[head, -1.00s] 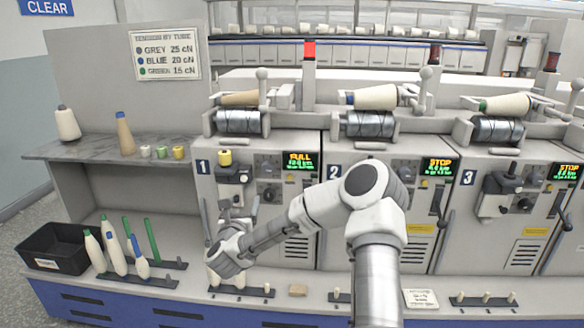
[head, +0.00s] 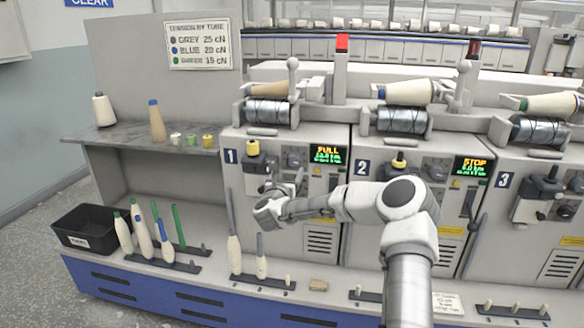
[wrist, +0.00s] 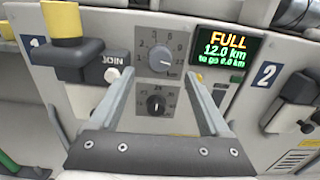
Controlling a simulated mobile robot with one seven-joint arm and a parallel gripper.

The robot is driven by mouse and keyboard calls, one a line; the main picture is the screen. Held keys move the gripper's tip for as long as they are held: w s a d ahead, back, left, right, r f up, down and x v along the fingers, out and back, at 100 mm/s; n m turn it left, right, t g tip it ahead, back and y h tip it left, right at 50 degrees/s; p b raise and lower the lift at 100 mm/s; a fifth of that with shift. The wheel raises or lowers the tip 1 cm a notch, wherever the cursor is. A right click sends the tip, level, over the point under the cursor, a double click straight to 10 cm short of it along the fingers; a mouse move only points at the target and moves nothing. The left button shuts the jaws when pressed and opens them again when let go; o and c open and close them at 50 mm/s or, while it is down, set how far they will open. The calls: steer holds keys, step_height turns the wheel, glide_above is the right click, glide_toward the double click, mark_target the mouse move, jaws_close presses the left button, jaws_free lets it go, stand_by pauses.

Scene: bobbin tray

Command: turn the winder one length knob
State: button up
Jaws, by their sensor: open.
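Winder one's front panel carries two round dials in the wrist view. The upper knob (wrist: 160,57) is grey with a numbered scale; the lower knob (wrist: 156,103) is black with its own scale. I cannot tell from the markings which is the length knob. The display (wrist: 222,52) reads FULL, 12.0 km, to go 0.0 km; it also shows in the head view (head: 328,155). My gripper (wrist: 159,76) is open and empty. Its fingers reach toward the panel on either side of the knobs, with no visible contact. In the head view my gripper (head: 284,180) partly hides the panel.
A yellow cap and dark bracket with a JOIN button (wrist: 113,74) sit left of the knobs. Winder two (head: 405,210) is to the right. Tall bobbins (head: 234,240) stand on pegs below my gripper. A black bin (head: 86,232) is at the left.

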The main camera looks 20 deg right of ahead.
mark_target(293, 162)
steer(key=shift+b+x, duration=0.35)
steer(key=shift+x, duration=2.6)
jaws_close()
